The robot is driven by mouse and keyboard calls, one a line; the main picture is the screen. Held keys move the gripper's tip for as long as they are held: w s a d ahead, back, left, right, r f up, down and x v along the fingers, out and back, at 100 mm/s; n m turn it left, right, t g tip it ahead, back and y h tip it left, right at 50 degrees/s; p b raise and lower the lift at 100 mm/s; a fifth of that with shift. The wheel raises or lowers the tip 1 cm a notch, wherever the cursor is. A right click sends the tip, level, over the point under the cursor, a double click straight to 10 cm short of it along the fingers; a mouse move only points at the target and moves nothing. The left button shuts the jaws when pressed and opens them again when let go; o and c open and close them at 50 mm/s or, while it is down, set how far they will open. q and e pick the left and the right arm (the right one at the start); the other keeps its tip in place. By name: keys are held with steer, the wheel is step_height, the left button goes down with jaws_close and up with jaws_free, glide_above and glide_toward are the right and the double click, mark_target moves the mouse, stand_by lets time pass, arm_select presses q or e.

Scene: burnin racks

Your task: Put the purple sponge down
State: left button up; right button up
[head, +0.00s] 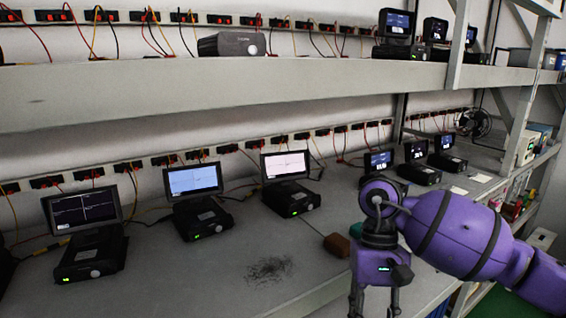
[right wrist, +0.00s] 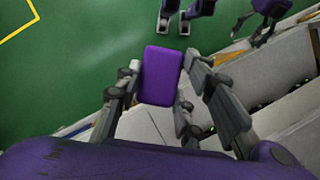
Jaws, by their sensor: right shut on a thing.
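The purple sponge (right wrist: 160,75) is a rounded block between the two dark fingers of my right gripper (right wrist: 160,95) in the right wrist view. The gripper is shut on it, with a finger along each side. In the head view my right gripper (head: 375,302) points down near the bench's front edge, its fingertips cut off by the frame's bottom, and the sponge does not show there. My left arm is not in the head view. Purple and grey parts at the top of the right wrist view cannot be identified surely.
The grey bench (head: 170,275) carries several small monitors on black boxes along its back. A grey shelf (head: 200,95) overhangs the bench. The floor (right wrist: 70,80) is green.

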steer(key=shift+d+f+n, duration=0.2)
steer(key=shift+f+n, duration=0.1)
steer(key=shift+f, duration=0.3)
steer(key=shift+d+f+n, duration=0.15)
steer(key=shift+f+n, duration=0.15)
steer(key=shift+f, duration=0.25)
steer(key=shift+w+r, duration=0.1)
steer(key=shift+r, duration=0.05)
steer(key=shift+a, duration=0.15)
steer(key=w+a+r+n+t+h, duration=0.1)
steer(key=w+a+r+n+h, duration=0.2)
steer(key=a+r+n, duration=0.4)
steer(key=w+a+r, duration=0.1)
steer(key=a+r, duration=0.2)
steer(key=a, duration=0.1)
steer(key=shift+w+a+r+n, duration=0.15)
steer(key=shift+a+r+n, duration=0.15)
steer(key=shift+r+n, duration=0.1)
